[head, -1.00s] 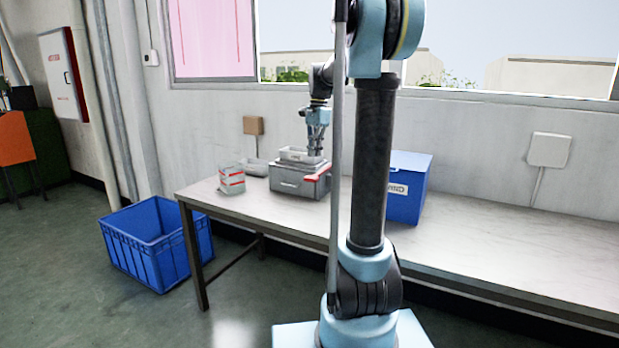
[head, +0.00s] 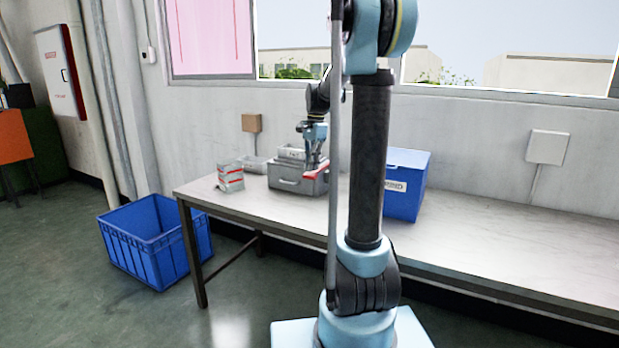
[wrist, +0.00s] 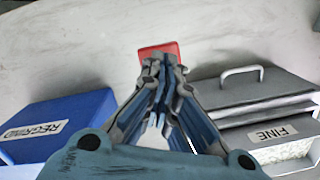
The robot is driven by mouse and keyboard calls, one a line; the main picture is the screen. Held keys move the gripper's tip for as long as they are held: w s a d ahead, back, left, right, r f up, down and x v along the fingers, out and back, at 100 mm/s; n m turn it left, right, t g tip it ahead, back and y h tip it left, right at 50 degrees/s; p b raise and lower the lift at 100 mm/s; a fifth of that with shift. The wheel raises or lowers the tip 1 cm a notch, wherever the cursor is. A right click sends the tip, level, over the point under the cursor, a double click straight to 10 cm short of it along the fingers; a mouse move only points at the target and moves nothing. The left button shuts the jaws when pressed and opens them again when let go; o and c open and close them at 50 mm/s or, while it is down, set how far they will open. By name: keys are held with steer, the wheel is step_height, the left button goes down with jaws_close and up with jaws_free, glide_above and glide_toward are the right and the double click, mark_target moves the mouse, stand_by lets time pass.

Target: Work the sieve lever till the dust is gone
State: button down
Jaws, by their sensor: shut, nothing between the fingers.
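In the wrist view the lever's red end (wrist: 158,48) shows just beyond my fingertips. My gripper (head: 314,165) is shut and empty, right at the lever; whether it touches it I cannot tell. It also shows in the wrist view (wrist: 160,70). A tray labelled FINE (wrist: 272,133) holds pale material. Dust on the sieve is too small to make out.
A blue box labelled REGRIND (wrist: 60,115) stands right of the sieve in the head view (head: 405,200). A blue crate (head: 155,245) stands on the floor. The table's right part is clear.

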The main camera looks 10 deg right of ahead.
mark_target(312, 173)
steer(key=shift+f, duration=0.35)
steer(key=shift+f, duration=0.1)
steer(key=shift+f, duration=2.1)
steer(key=d, duration=0.1)
steer(key=w+d+r, duration=0.1)
steer(key=shift+w+d, duration=0.2)
steer(key=shift+d, duration=0.1)
step_height(312, 173, up, 12)
steer(key=d, duration=0.1)
steer(key=shift+w, duration=0.35)
